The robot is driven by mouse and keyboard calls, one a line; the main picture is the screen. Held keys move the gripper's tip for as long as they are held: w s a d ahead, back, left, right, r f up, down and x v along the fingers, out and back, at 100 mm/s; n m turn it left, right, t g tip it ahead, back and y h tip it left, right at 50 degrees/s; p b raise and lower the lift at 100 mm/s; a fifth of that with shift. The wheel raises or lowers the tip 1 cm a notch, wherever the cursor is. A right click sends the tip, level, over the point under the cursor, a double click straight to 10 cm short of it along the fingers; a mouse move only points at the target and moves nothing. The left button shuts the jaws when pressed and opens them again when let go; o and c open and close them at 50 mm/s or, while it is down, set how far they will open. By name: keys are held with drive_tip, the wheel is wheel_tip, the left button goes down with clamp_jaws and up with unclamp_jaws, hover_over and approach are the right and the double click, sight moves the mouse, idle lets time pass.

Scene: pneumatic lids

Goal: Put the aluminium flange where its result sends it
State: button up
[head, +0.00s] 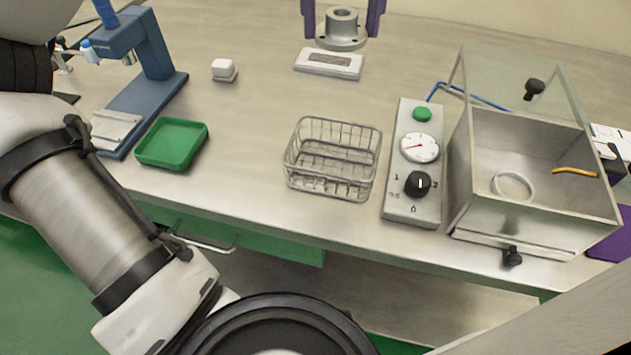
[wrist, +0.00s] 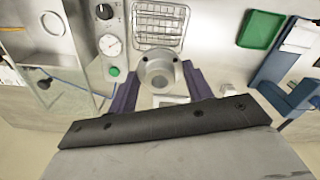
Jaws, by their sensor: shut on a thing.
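The aluminium flange (head: 342,29), a grey disc with a raised hub and bolt holes, is at the top of the head view. My gripper (head: 343,32) has its two purple fingers shut on its rim, one on each side. The control box (head: 412,205) carries a green button, a dial gauge (head: 419,148) with a red needle, and a black knob. The clear-lidded chamber (head: 535,215) stands right of it, holding a white ring (head: 512,186).
A green tray (head: 172,143) and a wire basket (head: 331,158) stand along the front. A blue press-like stand (head: 150,80) is at left, a small white block (head: 223,69) near it. A flat white-grey unit (head: 328,64) lies before the flange. A purple mat (head: 609,247) is at far right.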

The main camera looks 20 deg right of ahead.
sight(333, 166)
drive_tip(key=shift+s+a+m, duration=0.15)
drive_tip(key=shift+s+m, duration=0.15)
drive_tip(key=shift+s, duration=0.25)
drive_tip(key=shift+s+a+f, duration=0.1)
drive_tip(key=shift+s+f, duration=0.1)
drive_tip(key=shift+f, duration=0.05)
wheel_tip(333, 166, down, 19)
drive_tip(key=shift+f+b, duration=0.15)
drive_tip(key=shift+b, duration=0.6)
drive_tip(key=shift+f, duration=0.1)
drive_tip(key=shift+f+b, duration=0.15)
drive_tip(key=shift+b, duration=0.15)
drive_tip(key=o, duration=1.2)
